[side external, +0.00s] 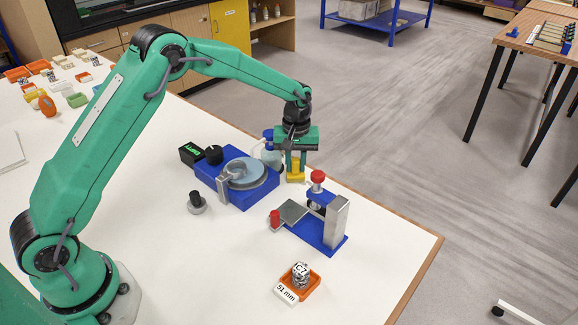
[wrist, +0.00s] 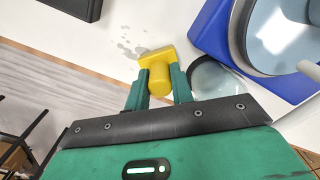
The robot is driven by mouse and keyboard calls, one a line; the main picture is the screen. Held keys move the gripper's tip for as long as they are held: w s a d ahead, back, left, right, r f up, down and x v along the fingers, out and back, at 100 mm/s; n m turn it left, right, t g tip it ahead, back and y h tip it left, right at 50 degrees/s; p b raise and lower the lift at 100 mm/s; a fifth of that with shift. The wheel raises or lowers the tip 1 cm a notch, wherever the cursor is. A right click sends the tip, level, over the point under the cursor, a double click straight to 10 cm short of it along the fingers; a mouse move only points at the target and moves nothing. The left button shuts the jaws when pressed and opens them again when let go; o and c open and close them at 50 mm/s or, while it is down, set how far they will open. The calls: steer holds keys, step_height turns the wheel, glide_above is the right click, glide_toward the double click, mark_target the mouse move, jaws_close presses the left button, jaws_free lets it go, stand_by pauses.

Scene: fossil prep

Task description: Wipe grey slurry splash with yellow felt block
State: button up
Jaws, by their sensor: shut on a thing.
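My gripper (side external: 296,162) is shut on the yellow felt block (side external: 295,174), between the blue grinding machine and the blue stand near the table's far edge. In the wrist view my gripper (wrist: 162,88) has its two green fingers on either side of the block's round yellow grip. The yellow felt block (wrist: 157,54) has a wider flat part beyond the fingers. The grey slurry splash (wrist: 135,50) shows as several grey spots on the white table, just left of and beyond the block. I cannot tell whether the block touches the table.
The blue grinding machine (side external: 232,199) with its round disc is close on the left. The blue stand with a red knob (side external: 317,176) is close on the right. An orange tray (side external: 314,282) holds a marked sample. The white table (side external: 380,235) is clear at the right, up to its wooden edge.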

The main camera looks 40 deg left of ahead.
steer(key=shift+a+r, duration=0.1)
steer(key=shift+r, duration=0.05)
steer(key=shift+w+r, duration=0.1)
steer(key=shift+r, duration=2.85)
steer(key=shift+r, duration=0.15)
steer(key=shift+r, duration=1.35)
steer(key=shift+f, duration=0.2)
steer(key=shift+f, duration=3.35)
